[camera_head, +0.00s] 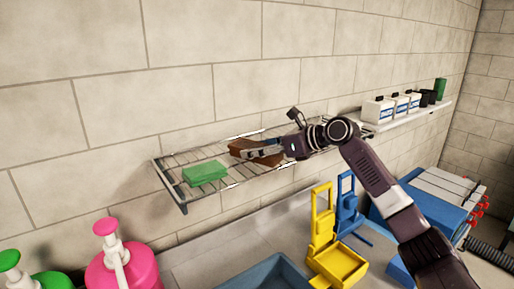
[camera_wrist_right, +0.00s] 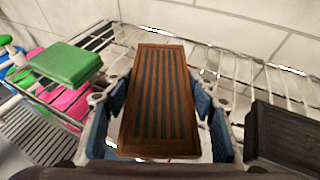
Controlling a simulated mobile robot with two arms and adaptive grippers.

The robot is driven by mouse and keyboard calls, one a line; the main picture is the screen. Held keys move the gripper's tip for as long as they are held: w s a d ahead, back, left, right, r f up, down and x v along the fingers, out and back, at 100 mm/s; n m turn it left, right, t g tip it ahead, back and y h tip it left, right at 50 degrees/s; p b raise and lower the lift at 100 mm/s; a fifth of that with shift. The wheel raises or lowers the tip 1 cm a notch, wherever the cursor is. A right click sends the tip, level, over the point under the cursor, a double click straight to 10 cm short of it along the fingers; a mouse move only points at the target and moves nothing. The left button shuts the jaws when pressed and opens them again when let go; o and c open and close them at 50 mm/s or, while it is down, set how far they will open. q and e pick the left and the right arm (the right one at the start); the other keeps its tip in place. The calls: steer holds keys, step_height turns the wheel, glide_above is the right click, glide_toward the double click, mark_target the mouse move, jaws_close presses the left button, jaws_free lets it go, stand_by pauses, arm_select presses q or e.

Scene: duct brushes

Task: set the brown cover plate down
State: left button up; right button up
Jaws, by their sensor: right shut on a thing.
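The brown cover plate (camera_wrist_right: 160,95) is a slatted rectangular block with dark grooves, held between the blue-padded fingers of my right gripper (camera_wrist_right: 165,125) in the right wrist view. In the head view the brown plate (camera_head: 240,145) shows around my right gripper (camera_head: 257,153) at the wire rack (camera_head: 215,160) on the wall. The plate is at the rack's level or just above it; I cannot tell whether it touches the wires. The gripper hides part of it. My left gripper is in neither view.
A green block (camera_head: 205,173) lies on the rack's left part, also in the wrist view (camera_wrist_right: 67,64). A dark block (camera_wrist_right: 285,138) is on the right in the wrist view. Bare wires show between. Below are a yellow wringer (camera_head: 335,262) and pink bottle (camera_head: 120,265).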

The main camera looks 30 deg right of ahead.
steer(key=shift+d+f, duration=0.1)
steer(key=shift+f, duration=0.15)
steer(key=o, duration=1.4)
steer(key=shift+s, duration=0.1)
